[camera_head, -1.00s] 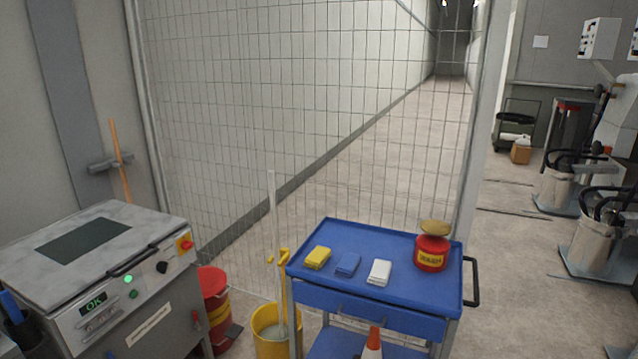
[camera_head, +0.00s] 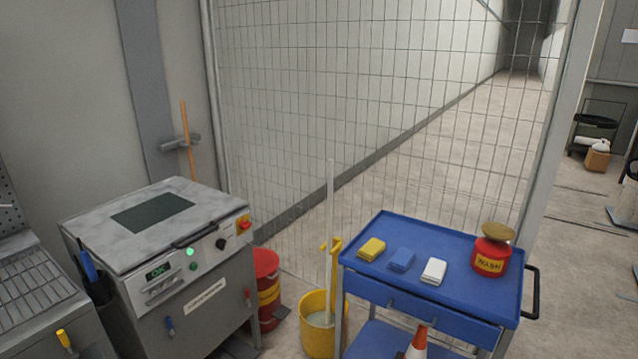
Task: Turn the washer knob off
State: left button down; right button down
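The washer (camera_head: 190,270) is a grey metal cabinet with a lid at the left of the view. The knob's exact setting is too small to tell. Neither of my grippers is in view.
A blue cart (camera_head: 430,296) with folded cloths and a red "WASH" can (camera_head: 491,250) stands at right. A yellow mop bucket (camera_head: 318,336) and a red bin (camera_head: 266,290) stand between it and the washer. A mesh fence (camera_head: 370,120) runs behind.

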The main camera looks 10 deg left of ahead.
aim_at(221, 243)
jog(key=u, duration=1.25)
